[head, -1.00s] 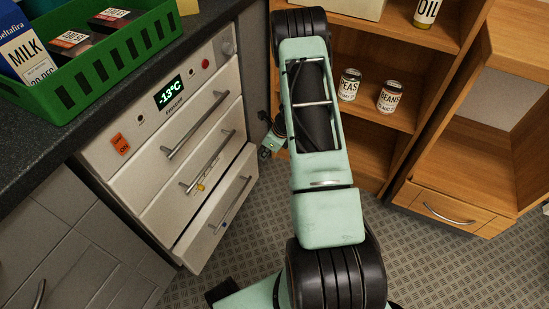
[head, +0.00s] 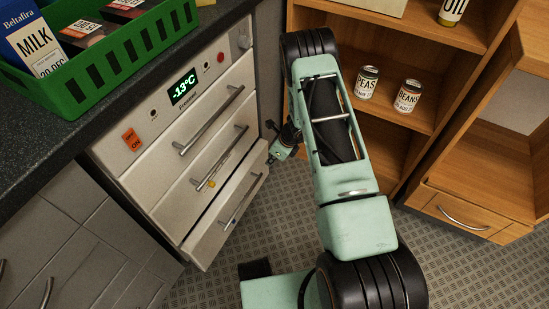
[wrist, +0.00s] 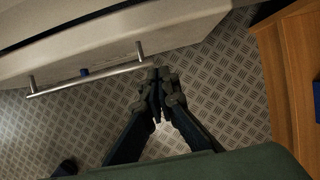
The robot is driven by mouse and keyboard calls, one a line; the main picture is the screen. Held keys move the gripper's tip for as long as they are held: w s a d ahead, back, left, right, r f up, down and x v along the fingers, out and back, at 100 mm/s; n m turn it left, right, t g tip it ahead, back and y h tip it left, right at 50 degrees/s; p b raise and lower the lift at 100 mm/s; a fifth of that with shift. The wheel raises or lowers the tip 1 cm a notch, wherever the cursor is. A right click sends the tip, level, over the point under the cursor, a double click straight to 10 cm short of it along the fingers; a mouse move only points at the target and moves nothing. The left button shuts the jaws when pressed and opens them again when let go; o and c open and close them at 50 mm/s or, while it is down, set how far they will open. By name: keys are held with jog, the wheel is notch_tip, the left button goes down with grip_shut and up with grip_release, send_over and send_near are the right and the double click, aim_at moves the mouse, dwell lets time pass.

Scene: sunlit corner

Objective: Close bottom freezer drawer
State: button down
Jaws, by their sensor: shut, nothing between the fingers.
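The white freezer has three drawer fronts with bar handles. Its bottom drawer (head: 226,215) stands out a little from the front, with a dark gap above it. In the wrist view the drawer front (wrist: 120,42) fills the top, with its bar handle (wrist: 88,80) and a small blue mark below. My gripper (wrist: 158,76) is shut and empty, its tips close to the right end of that handle; I cannot tell whether they touch. In the head view my gripper (head: 276,156) is small and partly hidden, beside the drawer's far right end.
A green basket (head: 118,62) with a milk carton sits on the dark counter above the freezer. A wooden shelf (head: 420,112) with cans stands behind my arm, and a wooden cabinet (head: 465,200) is at right. Patterned floor lies clear before the drawer.

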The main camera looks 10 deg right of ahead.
aim_at(252, 160)
jog(key=w+a+f+b, duration=0.1)
jog(key=w+a+f, duration=0.2)
jog(key=a, duration=0.1)
jog(key=shift+w+f+b, duration=0.15)
jog(key=shift+w+b, duration=0.05)
jog(key=shift+b, duration=0.1)
jog(key=shift+a, duration=0.15)
jog(key=shift+w+a, duration=0.85)
jog(key=shift+a, duration=0.15)
jog(key=shift+s+d, duration=0.1)
